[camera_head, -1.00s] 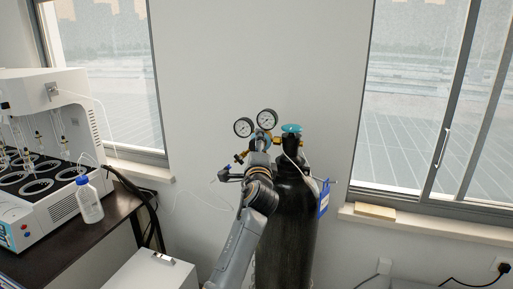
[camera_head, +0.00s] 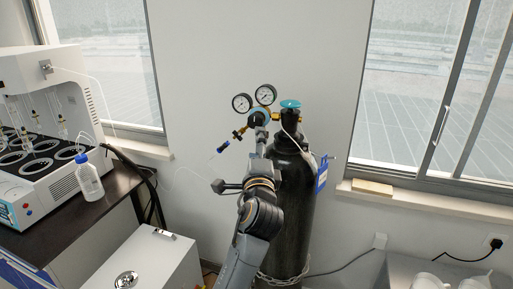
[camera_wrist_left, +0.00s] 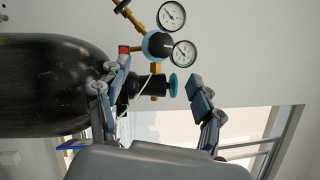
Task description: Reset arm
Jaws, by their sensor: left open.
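My left gripper (camera_head: 258,140) is in front of the regulator of a black gas cylinder (camera_head: 292,205) in the head view, left of the cylinder's teal valve knob (camera_head: 290,104). In the left wrist view the gripper (camera_wrist_left: 162,84) has its fingers spread apart, with nothing held between them. The teal knob (camera_wrist_left: 173,84) shows in the gap between the fingers, and the black cylinder (camera_wrist_left: 50,88) lies across the left side. How far the fingers are from the valve cannot be told. My right gripper is in neither view.
Two round gauges (camera_head: 253,97) stand above the gripper. A white distiller (camera_head: 40,120) and a blue-capped bottle (camera_head: 89,180) stand on the dark table (camera_head: 75,225) at left. A white cabinet (camera_head: 150,262) is below. A grey surface with white vessels is at lower right.

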